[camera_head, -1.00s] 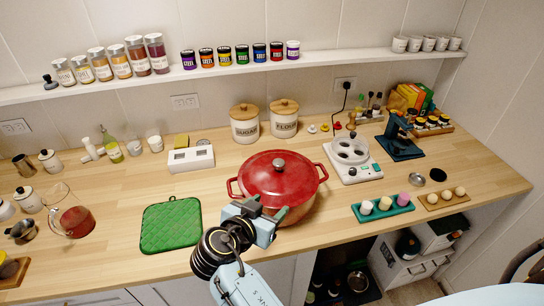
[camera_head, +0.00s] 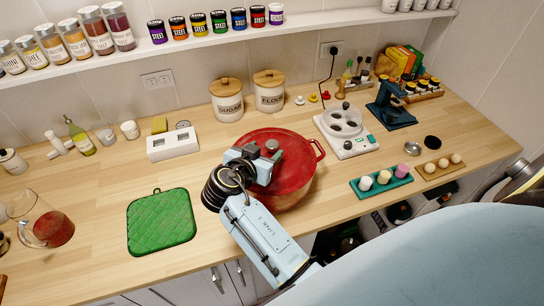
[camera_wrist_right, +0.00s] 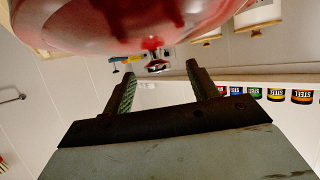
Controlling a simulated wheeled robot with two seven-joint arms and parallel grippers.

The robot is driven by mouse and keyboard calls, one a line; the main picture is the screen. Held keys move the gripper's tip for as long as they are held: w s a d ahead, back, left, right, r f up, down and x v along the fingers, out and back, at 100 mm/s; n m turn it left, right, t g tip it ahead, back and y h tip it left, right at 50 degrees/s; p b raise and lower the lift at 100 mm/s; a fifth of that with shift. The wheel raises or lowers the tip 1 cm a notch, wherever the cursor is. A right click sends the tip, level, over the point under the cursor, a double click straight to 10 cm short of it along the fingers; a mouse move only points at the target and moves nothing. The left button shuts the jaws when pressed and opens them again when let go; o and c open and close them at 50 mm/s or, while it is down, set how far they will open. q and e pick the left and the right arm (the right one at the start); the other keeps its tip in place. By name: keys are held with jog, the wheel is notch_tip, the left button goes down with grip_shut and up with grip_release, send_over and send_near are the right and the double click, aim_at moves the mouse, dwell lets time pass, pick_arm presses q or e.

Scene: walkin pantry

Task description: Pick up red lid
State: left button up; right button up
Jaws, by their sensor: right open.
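The red lid (camera_head: 295,150) sits on the red pot on the wooden counter. Its silver knob (camera_head: 272,146) stands up at the middle. My right gripper (camera_head: 262,160) is over the left front part of the lid, close to the knob, and hides part of the lid. Nothing is held. My left gripper is not in view.
A green pot holder (camera_head: 162,222) and a glass jug (camera_head: 42,222) lie left of the pot. Sugar (camera_head: 228,102) and flour (camera_head: 269,92) canisters stand behind. A shelf with jars runs above.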

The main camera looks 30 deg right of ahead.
aim_at(270, 145)
jog(key=x, duration=0.5)
jog(key=shift+s+d+r, duration=0.1)
jog(key=shift+s, duration=0.1)
grip_shut()
jog(key=shift+r, duration=0.25)
